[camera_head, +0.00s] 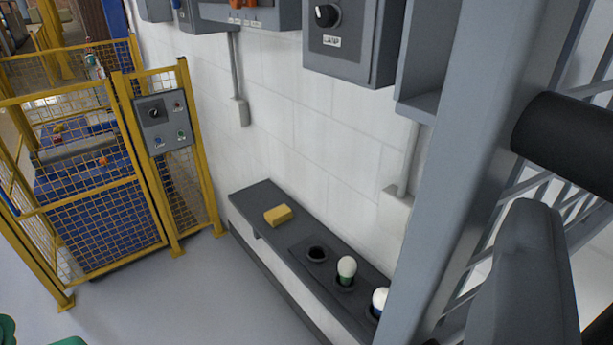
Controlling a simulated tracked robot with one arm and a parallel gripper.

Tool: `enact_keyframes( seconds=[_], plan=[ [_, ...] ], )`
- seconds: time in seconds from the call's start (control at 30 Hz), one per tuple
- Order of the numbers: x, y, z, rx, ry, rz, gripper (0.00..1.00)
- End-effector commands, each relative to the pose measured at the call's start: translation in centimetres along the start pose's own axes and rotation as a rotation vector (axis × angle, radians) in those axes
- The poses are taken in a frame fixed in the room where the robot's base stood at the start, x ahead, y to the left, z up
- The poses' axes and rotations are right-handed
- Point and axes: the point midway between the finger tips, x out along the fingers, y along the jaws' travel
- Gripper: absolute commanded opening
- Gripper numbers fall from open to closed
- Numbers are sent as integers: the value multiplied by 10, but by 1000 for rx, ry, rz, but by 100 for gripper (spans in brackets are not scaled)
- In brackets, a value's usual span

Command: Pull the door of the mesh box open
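A yellow-framed mesh enclosure (90,190) stands at the left, with blue machinery behind its mesh. A grey upright post (455,150) with grey bars (540,190) behind it fills the right side, close to the camera. I cannot tell which of these is the mesh box, and no door handle can be made out. A dark grey rounded part (525,275) at the lower right and a black cylinder (570,140) above it are close and cut off by the frame. They look like parts of my gripper or arm. Whether the gripper is open or shut cannot be seen.
A dark shelf (253,198) along the white wall holds a yellow block (278,215), an empty round hole and two white-topped bulbs (346,270). A grey knob box (350,35) hangs above. A control panel (162,121) is on the yellow frame. The floor (190,295) between is clear.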

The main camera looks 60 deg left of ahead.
Motion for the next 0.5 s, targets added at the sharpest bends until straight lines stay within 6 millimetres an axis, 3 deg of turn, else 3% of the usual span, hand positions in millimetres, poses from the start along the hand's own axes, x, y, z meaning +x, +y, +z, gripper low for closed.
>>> enact_keyframes(
  seconds=[0.27, 0.5],
  plan=[
    [-10, 0, 0, 0, 0, 2, 32],
    [-52, 0, 0, 1, -1, 2, 32]
  ],
)
